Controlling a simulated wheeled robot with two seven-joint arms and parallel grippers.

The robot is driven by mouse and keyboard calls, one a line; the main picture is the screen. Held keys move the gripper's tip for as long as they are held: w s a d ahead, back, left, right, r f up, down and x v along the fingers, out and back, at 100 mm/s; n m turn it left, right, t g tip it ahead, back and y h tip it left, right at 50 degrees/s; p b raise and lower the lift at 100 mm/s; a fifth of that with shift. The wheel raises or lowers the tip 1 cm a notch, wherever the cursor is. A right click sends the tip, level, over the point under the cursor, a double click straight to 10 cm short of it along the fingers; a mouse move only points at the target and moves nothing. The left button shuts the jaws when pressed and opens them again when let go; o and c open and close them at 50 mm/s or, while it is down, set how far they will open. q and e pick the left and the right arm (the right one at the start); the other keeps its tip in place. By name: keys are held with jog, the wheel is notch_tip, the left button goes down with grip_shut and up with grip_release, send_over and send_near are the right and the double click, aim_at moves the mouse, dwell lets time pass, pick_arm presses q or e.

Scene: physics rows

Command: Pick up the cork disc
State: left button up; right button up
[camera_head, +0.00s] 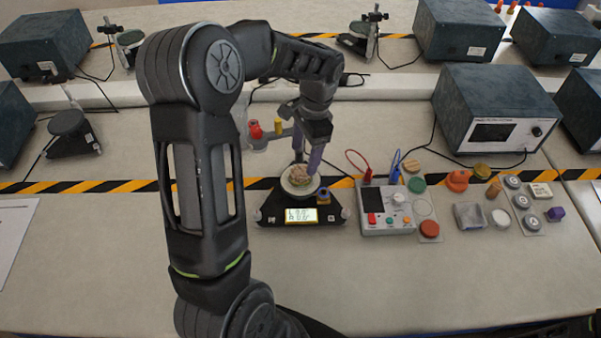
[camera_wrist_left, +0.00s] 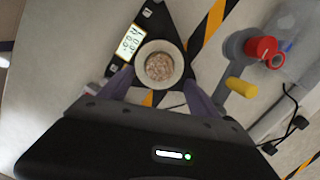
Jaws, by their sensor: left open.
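A speckled brown disc that looks like the cork disc (camera_head: 299,174) lies on the round pale pan (camera_head: 287,188) of a small black balance with a lit display. In the left wrist view the disc (camera_wrist_left: 159,66) sits near the middle of the pan (camera_wrist_left: 141,57). My left gripper (camera_head: 308,157) is open above the balance and points down at it. In the left wrist view its two purple-grey fingers (camera_wrist_left: 158,91) stand apart at the near side of the pan. Nothing is held between them. My right gripper is not in view.
A grey control box (camera_head: 387,209) with leads stands right of the balance. Further right are coloured discs, a small tray (camera_head: 469,216) and a button board (camera_head: 522,204). A stand with red (camera_head: 255,129) and yellow knobs is close behind. The bench's front is mostly clear.

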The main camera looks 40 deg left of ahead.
aim_at(301, 172)
pick_arm(q)
jog(key=f+b, duration=0.2)
jog(key=f, duration=0.1)
jog(key=f+b, duration=0.2)
jog(key=shift+s+a+f, duration=0.15)
jog(key=shift+s, duration=0.2)
jog(key=shift+c, duration=0.4)
jog(key=c, duration=1.3)
